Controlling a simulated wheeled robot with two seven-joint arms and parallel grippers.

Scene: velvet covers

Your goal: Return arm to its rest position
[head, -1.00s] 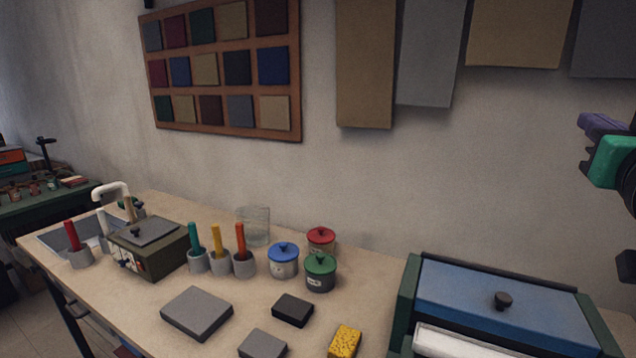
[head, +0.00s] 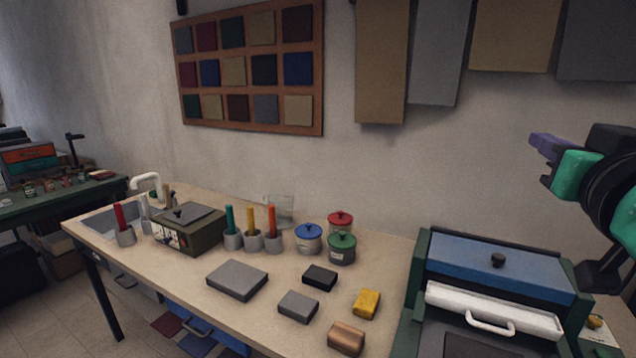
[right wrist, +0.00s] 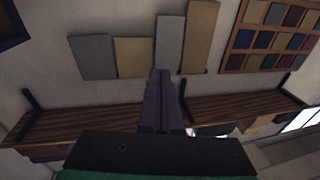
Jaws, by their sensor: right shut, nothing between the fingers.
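My right gripper (head: 546,148) is at the right of the head view, raised in front of the wall and above the blue-lidded machine. Its purple fingers point left. In the right wrist view its fingers (right wrist: 164,84) are together and hold nothing. Part of my right arm (head: 606,190) is cut off by the right edge of the head view. My left gripper is not in view.
A workbench (head: 190,278) carries lidded jars (head: 308,240), colored-handled tools in grey cups (head: 253,240), grey blocks (head: 237,279) and a yellow sponge (head: 367,303). The blue-lidded machine (head: 500,262) stands at right. Fabric panels (head: 381,60) hang on the wall.

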